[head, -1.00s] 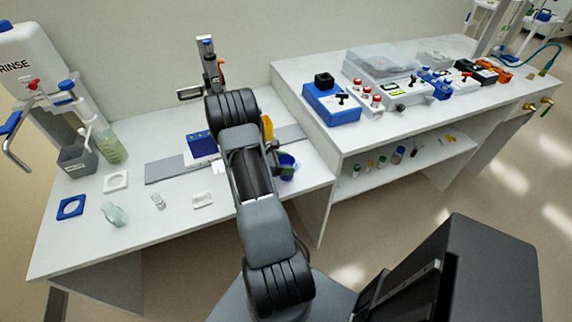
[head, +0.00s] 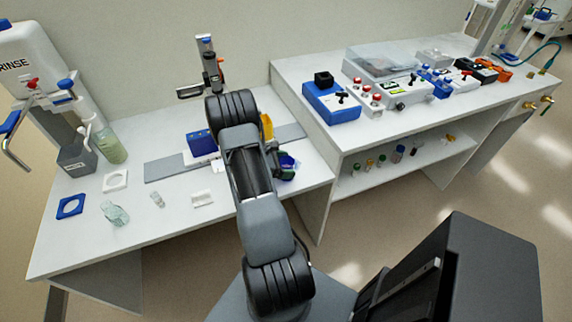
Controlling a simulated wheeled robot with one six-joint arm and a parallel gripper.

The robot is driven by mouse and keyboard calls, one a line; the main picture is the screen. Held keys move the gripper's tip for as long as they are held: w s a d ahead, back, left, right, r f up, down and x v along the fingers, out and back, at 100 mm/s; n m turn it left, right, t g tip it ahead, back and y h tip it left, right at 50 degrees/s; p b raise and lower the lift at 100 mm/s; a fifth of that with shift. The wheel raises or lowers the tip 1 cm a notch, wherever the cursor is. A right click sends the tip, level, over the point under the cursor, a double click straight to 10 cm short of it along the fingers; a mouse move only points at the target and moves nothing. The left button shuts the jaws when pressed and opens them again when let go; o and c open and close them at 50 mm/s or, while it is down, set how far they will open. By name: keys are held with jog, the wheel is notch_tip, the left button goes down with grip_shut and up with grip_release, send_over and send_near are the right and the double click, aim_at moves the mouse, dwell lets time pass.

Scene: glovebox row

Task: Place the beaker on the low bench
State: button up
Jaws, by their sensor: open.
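A clear, greenish cylindrical vessel (head: 112,150), which looks like a beaker, stands on the low bench (head: 170,222) at the back left. A smaller clear, greenish glass vessel (head: 115,214) is near the bench's front left; I cannot tell for sure which of the two is the beaker. My arm reaches over the right part of the low bench, well to the right of both vessels. My gripper is hidden behind my own arm links, so its fingers and anything between them do not show.
A rinse station (head: 75,152) stands at the back left. A blue square frame (head: 70,207), a white frame (head: 115,181) and a white dish (head: 202,199) lie on the low bench. A blue item (head: 288,163) is right of my arm. The higher bench (head: 318,138) carries several instruments.

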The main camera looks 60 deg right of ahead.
jog(key=shift+r, duration=0.25)
jog(key=w+a+r+m+t+y+b, duration=0.1)
jog(key=w+a+r, duration=0.35)
jog(key=a, duration=0.35)
jog(key=w+a+r+m+t+y, duration=0.1)
jog(key=w+a+r+m+t, duration=0.1)
jog(key=w+a+r, duration=0.35)
jog(key=s+a+r+m+t+y, duration=0.2)
jog(key=a+r+t, duration=0.1)
jog(key=a, duration=0.5)
jog(key=s+a+r+m+t+y, duration=0.2)
jog(key=s+a+r+t+y, duration=0.1)
jog(key=a, duration=0.5)
jog(key=s+a+r+m+t+y, duration=0.2)
jog(key=a+r+t, duration=0.2)
jog(key=a, duration=0.5)
jog(key=shift+s+y, duration=0.15)
jog(key=shift+y, duration=0.25)
jog(key=shift+a, duration=0.1)
